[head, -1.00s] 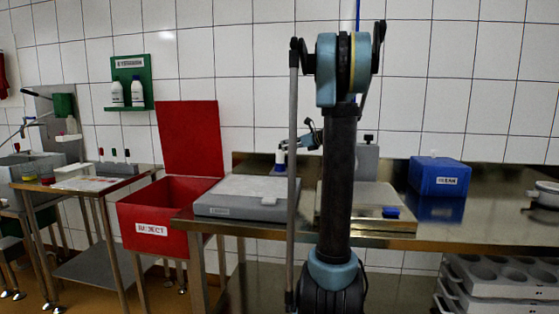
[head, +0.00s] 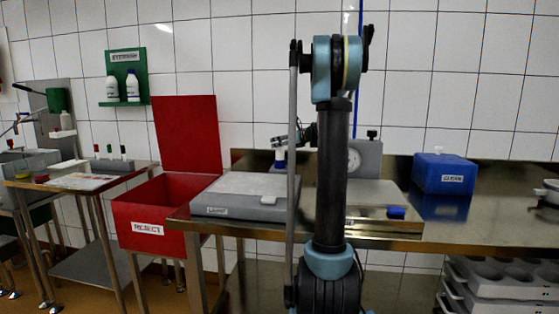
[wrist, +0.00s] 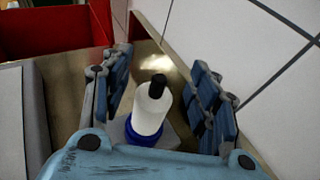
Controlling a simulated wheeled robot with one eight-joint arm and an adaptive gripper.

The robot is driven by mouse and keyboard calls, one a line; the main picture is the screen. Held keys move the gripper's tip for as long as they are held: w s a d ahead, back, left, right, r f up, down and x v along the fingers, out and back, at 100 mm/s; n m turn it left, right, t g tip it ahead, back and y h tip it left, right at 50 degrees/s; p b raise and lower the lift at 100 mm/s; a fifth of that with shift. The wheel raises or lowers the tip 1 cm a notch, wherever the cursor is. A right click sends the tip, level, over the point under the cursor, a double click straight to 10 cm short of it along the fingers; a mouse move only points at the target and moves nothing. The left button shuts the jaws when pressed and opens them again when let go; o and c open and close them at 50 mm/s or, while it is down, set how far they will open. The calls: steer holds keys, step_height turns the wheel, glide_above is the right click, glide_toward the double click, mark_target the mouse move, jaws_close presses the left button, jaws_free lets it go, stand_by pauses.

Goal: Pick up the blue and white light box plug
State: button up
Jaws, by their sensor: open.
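The plug (wrist: 150,112) is white with a black tip and a blue collar at its lower end. In the wrist view it is between the two fingers of my gripper (wrist: 162,85), which are spread apart with gaps on both sides. It seems to stand on a small pale base. In the head view the white and blue plug (head: 280,158) shows behind the grey light box (head: 245,187), just under my gripper (head: 291,143). The light box also shows at the left of the wrist view (wrist: 20,120). My arm hides part of the bench to the right.
An open red reject bin (head: 148,215) stands left of the steel bench (head: 385,236). A grey dial gauge stand (head: 366,160) is behind my arm. A blue box (head: 444,175) sits at the right. The tiled wall is close behind.

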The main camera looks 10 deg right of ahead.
steer(key=shift+w+a+f, duration=0.1)
steer(key=shift+w+a, duration=0.05)
steer(key=shift+w, duration=0.05)
jaws_close()
